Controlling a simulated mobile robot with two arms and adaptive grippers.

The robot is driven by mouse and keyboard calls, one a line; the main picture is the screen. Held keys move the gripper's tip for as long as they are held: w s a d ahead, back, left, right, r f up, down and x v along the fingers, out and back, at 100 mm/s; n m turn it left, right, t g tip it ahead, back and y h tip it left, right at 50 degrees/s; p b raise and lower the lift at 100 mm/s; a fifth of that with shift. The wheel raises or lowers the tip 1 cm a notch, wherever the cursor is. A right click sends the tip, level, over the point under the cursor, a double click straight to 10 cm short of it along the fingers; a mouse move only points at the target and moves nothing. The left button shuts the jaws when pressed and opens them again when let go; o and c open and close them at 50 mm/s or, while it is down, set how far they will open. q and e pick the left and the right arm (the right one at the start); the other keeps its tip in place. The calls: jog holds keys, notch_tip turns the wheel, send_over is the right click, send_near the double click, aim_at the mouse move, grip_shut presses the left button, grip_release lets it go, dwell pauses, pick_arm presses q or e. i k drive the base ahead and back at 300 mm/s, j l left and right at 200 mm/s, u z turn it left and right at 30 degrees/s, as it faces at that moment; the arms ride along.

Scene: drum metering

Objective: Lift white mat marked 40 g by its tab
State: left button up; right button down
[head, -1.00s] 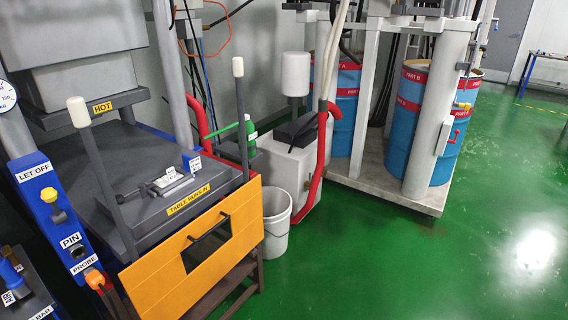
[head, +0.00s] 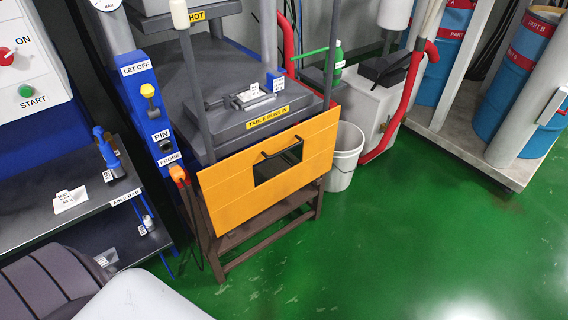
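A small white mat (head: 71,200) lies flat on the upper dark grey shelf at the left in the head view. A label stands at its back left edge; its small print looks like a mat weight, but I cannot read it surely. I cannot make out the tab clearly. Neither of my grippers is in view.
A blue-handled tool (head: 108,152) stands on the same shelf (head: 40,228), right of the mat. A lower shelf (head: 125,240) holds small labelled items. The press with its orange guard (head: 225,200) is to the right. Green floor (head: 400,250) is clear.

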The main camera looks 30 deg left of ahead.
aim_at(254, 91)
jog(key=k+j, duration=0.2)
jog(key=j, duration=0.2)
jog(key=k+j, duration=0.2)
jog(key=j, duration=0.2)
jog(key=k+j, duration=0.2)
jog(key=j, duration=0.2)
